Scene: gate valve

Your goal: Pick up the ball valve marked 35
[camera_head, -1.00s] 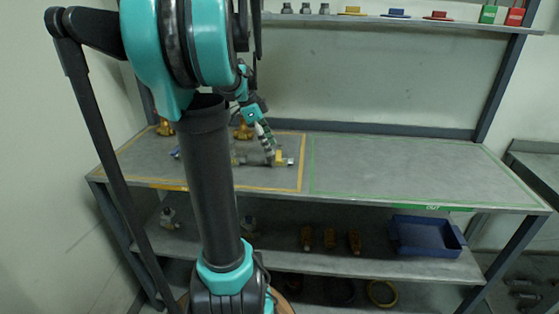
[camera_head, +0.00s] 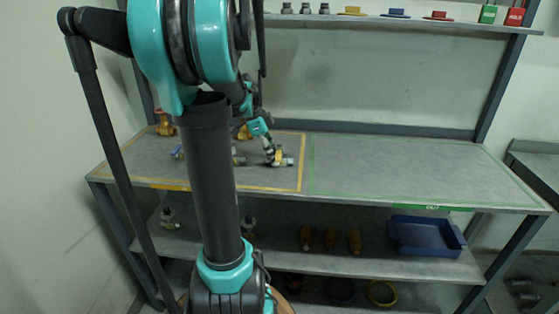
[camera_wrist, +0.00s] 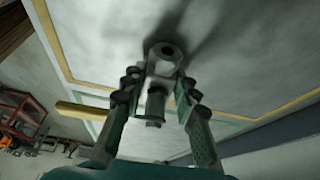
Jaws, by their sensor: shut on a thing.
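A metal ball valve with a yellow lever (camera_head: 284,161) is at the right part of the orange-outlined area on the bench. My gripper (camera_head: 270,158) is at this valve. In the wrist view my gripper (camera_wrist: 160,78) has its two fingers shut on the valve, one on each side of the body. The valve's round end with a hex opening (camera_wrist: 165,53) shows between and beyond the fingertips, and its yellow lever (camera_wrist: 80,110) sticks out left. I cannot read a number on it, nor tell whether it touches the bench.
Left of it stand brass valves (camera_head: 164,126), a blue-handled valve (camera_head: 177,151) and another valve (camera_head: 239,159), partly behind my arm. The green-outlined area (camera_head: 400,165) is empty. A shelf above holds small parts (camera_head: 397,13). A blue crate (camera_head: 426,236) stands on the lower shelf.

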